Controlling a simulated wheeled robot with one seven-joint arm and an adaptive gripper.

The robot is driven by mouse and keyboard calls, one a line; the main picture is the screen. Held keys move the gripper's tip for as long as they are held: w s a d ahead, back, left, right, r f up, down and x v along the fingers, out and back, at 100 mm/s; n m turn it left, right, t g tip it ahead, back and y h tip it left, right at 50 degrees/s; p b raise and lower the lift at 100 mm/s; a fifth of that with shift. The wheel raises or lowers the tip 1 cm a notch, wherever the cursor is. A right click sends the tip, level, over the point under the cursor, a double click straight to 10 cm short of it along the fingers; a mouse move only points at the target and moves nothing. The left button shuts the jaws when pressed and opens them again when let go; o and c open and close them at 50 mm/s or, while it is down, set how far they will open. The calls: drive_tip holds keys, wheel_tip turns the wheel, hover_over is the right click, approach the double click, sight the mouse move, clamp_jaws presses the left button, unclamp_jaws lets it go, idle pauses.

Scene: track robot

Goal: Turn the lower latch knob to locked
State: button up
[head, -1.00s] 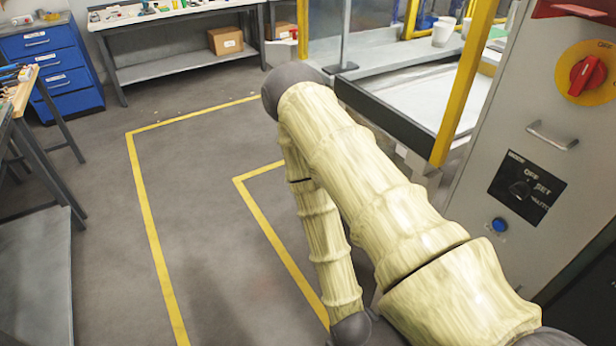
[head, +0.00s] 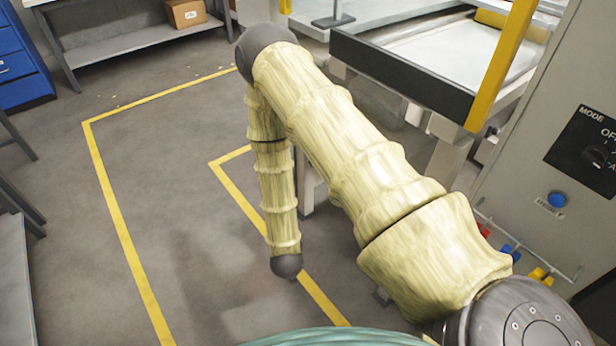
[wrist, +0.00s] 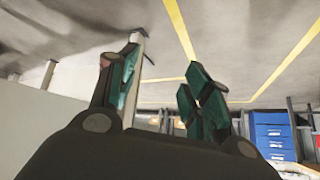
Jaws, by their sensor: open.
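No knob that I can be sure is the lower latch knob shows now. A grey cabinet (head: 530,135) at the right of the head view carries a black mode dial panel (head: 590,150), cut by the picture edge, and a blue push button (head: 557,199). My gripper (wrist: 162,62) shows in the wrist view with its fingers apart, empty and pointing over bare floor. It cannot be made out in the head view, where my arm reaches out and bends down left of the cabinet.
A black-edged work table (head: 400,72) with a yellow post (head: 503,65) stands beyond my arm. Red, blue and yellow items (head: 510,253) hang low at the cabinet. Blue drawers (head: 22,62) and a bench stand at the left. The yellow-lined floor (head: 165,210) is clear.

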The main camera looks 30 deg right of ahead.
drive_tip(key=w+d+m+t+h+b, duration=0.1)
drive_tip(key=w+d+m+h+b, duration=0.5)
drive_tip(key=w, duration=0.5)
drive_tip(key=w+d+m+h+b, duration=0.5)
drive_tip(key=w+m+b, duration=0.2)
drive_tip(key=w+b, duration=0.3)
drive_tip(key=w+d+r+m+g+h+b, duration=0.1)
drive_tip(key=w+d+m+g+b, duration=0.1)
drive_tip(key=d, duration=0.5)
drive_tip(key=w+d+r+m+g+h+b, duration=0.2)
drive_tip(key=d+m+g+b, duration=0.1)
drive_tip(key=d+m+b, duration=0.2)
drive_tip(key=shift+d, duration=0.95)
drive_tip(key=shift+c, duration=0.5)
drive_tip(key=c, duration=0.9)
